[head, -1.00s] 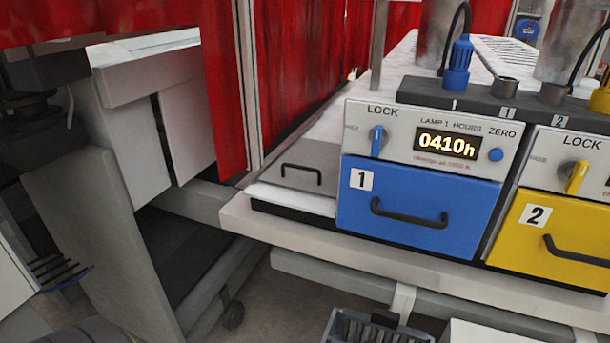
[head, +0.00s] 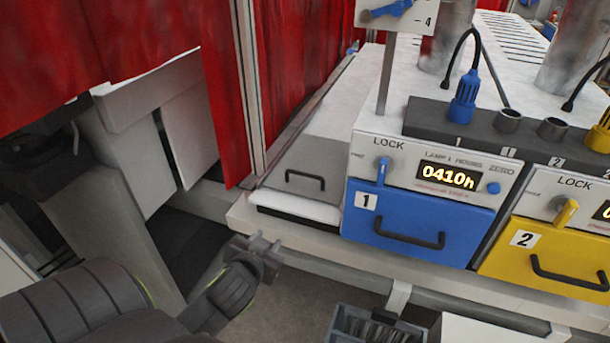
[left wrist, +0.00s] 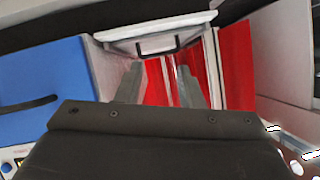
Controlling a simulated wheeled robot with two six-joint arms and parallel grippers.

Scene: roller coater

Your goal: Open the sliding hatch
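The sliding hatch (head: 298,165) appears to be the grey panel with a black bar handle (head: 305,180), left of the blue number 1 drawer. Its handle also shows in the left wrist view (left wrist: 158,50), upper middle, ahead of the fingers. My left gripper (head: 268,252) is below and to the left of the hatch, by the bench front edge, apart from the handle. In the left wrist view its two fingers (left wrist: 160,88) stand apart with nothing between them. My right gripper is not in view.
The blue drawer (head: 415,213) and yellow drawer (head: 540,247) have black handles and LOCK knobs. A white ledge (head: 295,205) lies in front of the hatch. Red curtains (head: 300,60) hang behind and left. A grey bin (head: 375,328) stands below the bench.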

